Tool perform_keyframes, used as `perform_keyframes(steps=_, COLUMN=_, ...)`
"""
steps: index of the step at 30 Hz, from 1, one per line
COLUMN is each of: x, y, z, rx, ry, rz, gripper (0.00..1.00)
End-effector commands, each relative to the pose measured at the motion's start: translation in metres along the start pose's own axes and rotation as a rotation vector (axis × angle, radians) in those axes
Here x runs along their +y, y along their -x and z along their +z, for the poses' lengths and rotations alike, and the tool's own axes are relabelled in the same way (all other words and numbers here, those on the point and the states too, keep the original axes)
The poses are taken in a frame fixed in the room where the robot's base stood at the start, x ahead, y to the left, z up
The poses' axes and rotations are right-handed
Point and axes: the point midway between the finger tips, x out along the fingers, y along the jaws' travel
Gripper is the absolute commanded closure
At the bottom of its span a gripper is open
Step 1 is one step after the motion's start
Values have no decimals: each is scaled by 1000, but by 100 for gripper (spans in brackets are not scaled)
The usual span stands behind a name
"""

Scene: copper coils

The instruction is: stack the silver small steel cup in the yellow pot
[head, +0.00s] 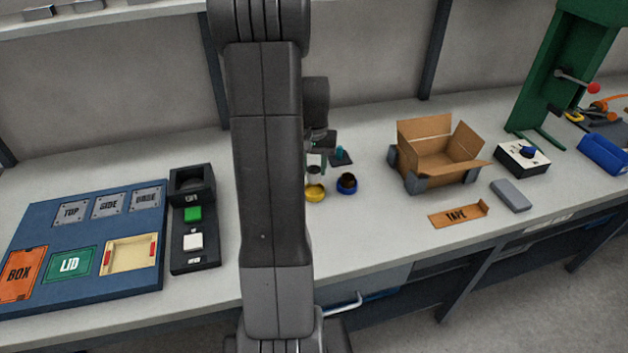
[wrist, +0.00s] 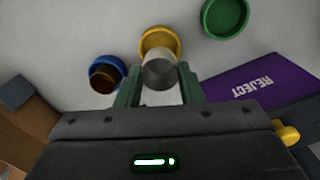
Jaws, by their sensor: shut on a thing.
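The silver small steel cup (wrist: 159,73) is between the green fingers of my gripper (wrist: 159,86) in the wrist view, and the gripper is shut on it. The yellow pot (wrist: 147,41) lies just beyond the cup, which overlaps its near rim in this view. In the head view, my gripper (head: 317,160) holds the cup (head: 314,178) directly over the yellow pot (head: 315,195). The pot's inside is partly hidden by the cup. I cannot tell whether cup and pot touch.
A blue pot (wrist: 120,68) with a dark brown cup inside stands close on one side. A green pot (wrist: 225,17) and a purple REJECT mat (wrist: 262,84) lie on the other. An open cardboard box (head: 436,155) stands right of the blue pot.

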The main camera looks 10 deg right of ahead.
Motion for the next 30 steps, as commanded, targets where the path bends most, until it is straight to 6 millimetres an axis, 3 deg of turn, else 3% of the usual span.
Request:
perform_keyframes(steps=12, x=0, y=-46, z=0, rx=0, ry=0, rz=0, gripper=87)
perform_keyframes(steps=27, x=0, y=-55, z=0, rx=2, ry=0, rz=0, gripper=87)
perform_keyframes(steps=28, x=0, y=-54, z=0, rx=2, ry=0, rz=0, gripper=64)
perform_keyframes(steps=30, x=0, y=-53, z=0, rx=2, ry=0, rz=0, gripper=50)
